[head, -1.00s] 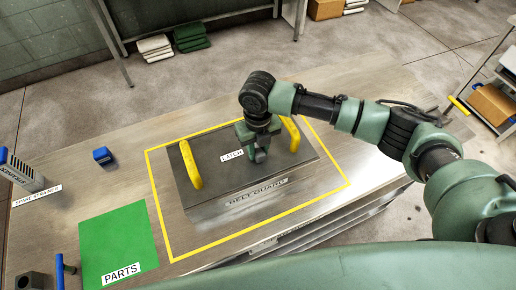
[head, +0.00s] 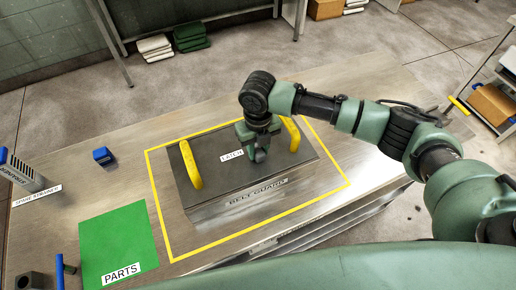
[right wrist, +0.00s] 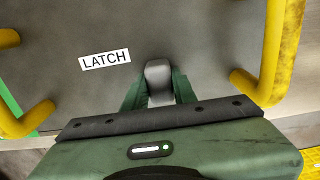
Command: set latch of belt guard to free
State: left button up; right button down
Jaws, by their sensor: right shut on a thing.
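The belt guard (head: 240,205) is a grey metal box with two yellow handles, standing inside a yellow outline on the bench. A white LATCH label (head: 231,155) is on its top, and the label also shows in the right wrist view (right wrist: 105,59). The latch (right wrist: 158,74) is a grey rounded knob right of the label. My right gripper (head: 260,152) is over the box top between the handles. In the right wrist view my right gripper (right wrist: 158,92) is shut on the latch, a green finger on each side. The latch's base is hidden. My left gripper is not in view.
The yellow handles (head: 191,165) rise on both sides of my right gripper. A green PARTS mat (head: 118,240) lies at the front left. A small blue block (head: 103,156) and a SPARE STRAINER label (head: 37,195) are at the left. The bench right of the box is clear.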

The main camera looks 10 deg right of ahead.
jog(key=w+b, duration=0.1)
jog(key=w, duration=0.2)
jog(key=w+a+b, duration=0.1)
jog(key=w+b, duration=0.1)
jog(key=w, duration=0.1)
jog(key=shift+w+a+f+b, duration=0.1)
jog(key=shift+w+b, duration=0.1)
jog(key=shift+b, duration=0.1)
jog(key=shift+w+a, duration=0.1)
jog(key=shift+w, duration=0.4)
jog(key=shift+r, duration=0.25)
jog(key=c, duration=1.1)
grip_release()
jog(key=shift+f, duration=0.1)
